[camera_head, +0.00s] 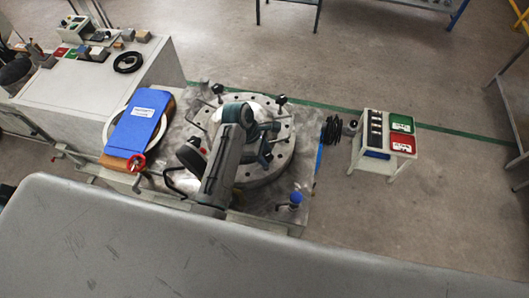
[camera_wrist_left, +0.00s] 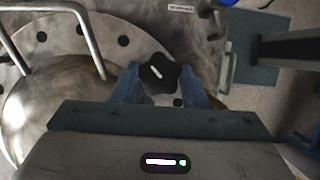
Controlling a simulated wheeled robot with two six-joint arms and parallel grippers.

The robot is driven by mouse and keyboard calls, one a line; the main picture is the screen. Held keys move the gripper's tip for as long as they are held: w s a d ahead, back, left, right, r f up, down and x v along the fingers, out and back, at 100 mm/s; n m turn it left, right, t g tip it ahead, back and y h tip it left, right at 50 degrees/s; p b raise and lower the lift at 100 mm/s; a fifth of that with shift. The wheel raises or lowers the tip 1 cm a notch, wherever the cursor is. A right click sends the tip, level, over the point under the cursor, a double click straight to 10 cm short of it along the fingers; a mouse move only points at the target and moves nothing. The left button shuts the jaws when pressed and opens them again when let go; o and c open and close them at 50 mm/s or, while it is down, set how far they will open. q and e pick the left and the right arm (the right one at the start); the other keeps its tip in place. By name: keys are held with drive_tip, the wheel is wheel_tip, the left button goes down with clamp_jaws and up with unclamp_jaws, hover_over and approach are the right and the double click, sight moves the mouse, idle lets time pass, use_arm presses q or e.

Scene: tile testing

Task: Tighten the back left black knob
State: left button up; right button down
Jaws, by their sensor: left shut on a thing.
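A round grey metal plate (camera_head: 284,166) with holes lies on a metal table. A black knob (camera_head: 218,88) stands at its back left rim and another black knob (camera_head: 282,101) at its back right. My left gripper (camera_head: 265,157) is low over the right part of the plate. In the left wrist view, a lobed black knob (camera_wrist_left: 160,73) sits between the two blue-grey fingers of my left gripper (camera_wrist_left: 160,84), which is shut on it. In the head view this held knob is mostly hidden by the gripper. My right gripper is not in view.
A blue knob (camera_head: 296,198) stands at the table's front right. A blue case (camera_head: 140,122) lies at the left. A bent metal handle (camera_wrist_left: 93,40) rises beside my left gripper.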

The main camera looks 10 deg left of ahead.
use_arm(q)
drive_tip(key=m+g, duration=0.1)
drive_tip(key=m, duration=0.1)
drive_tip(key=shift+w+m, duration=0.15)
drive_tip(key=shift+m, duration=0.25)
drive_tip(key=m+g, duration=0.1)
drive_tip(key=m, duration=0.2)
drive_tip(key=shift+w+m+y, duration=0.1)
drive_tip(key=shift+m+y, duration=0.2)
drive_tip(key=m+g+y, duration=0.1)
drive_tip(key=m, duration=0.4)
drive_tip(key=shift+w+d+g+y, duration=0.1)
drive_tip(key=shift+d+g+y, duration=0.05)
drive_tip(key=shift+g+y, duration=0.25)
drive_tip(key=shift+r+m, duration=0.1)
drive_tip(key=shift+m, duration=0.2)
drive_tip(key=o, duration=1)
